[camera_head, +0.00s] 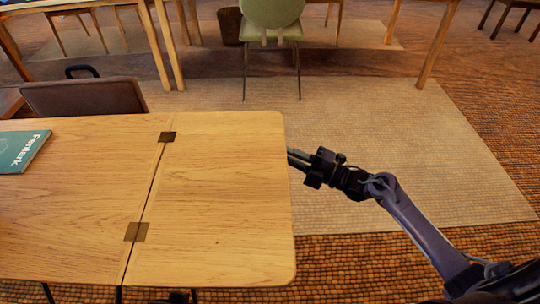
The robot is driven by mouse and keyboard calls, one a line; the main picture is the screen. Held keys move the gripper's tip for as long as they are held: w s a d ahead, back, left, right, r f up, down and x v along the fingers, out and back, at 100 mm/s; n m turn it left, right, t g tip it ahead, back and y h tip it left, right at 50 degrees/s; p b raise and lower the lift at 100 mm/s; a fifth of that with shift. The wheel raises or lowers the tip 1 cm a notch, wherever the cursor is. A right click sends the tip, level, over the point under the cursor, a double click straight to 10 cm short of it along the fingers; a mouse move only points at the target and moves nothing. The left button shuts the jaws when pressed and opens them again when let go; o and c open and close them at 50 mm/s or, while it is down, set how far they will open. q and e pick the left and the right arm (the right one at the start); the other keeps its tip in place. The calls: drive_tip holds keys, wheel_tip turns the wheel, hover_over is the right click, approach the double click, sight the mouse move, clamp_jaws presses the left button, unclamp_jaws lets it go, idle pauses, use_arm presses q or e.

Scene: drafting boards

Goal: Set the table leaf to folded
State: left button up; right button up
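The table leaf (215,205) is the light wooden panel at the right end of the wooden table (75,220). It lies flat, level with the fixed top. Two dark hinges, a far one (167,137) and a near one (136,232), cross the seam between them. My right gripper (297,160) is at the leaf's right edge, reaching in from the lower right. Its fingertips meet the edge line in the picture; whether they touch it or pass under it cannot be told. Its finger gap is unclear. My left gripper is not visible.
A teal book (20,151) lies on the fixed top at left. A green chair (270,15) and a dark bin (230,27) are farther back. The pale rug (400,150) right of the leaf is clear of furniture.

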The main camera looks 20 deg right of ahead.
sight(267, 142)
drive_tip(key=shift+n+y, duration=0.4)
drive_tip(key=shift+n, duration=0.4)
drive_tip(key=x, duration=0.5)
drive_tip(key=r+x, duration=0.1)
drive_tip(key=x, duration=0.1)
drive_tip(key=shift+w+a+r+b, duration=0.1)
drive_tip(key=shift+w+a+b, duration=0.05)
drive_tip(key=shift+a+b, duration=0.15)
drive_tip(key=shift+d, duration=0.1)
drive_tip(key=shift+c, duration=0.5)
clamp_jaws()
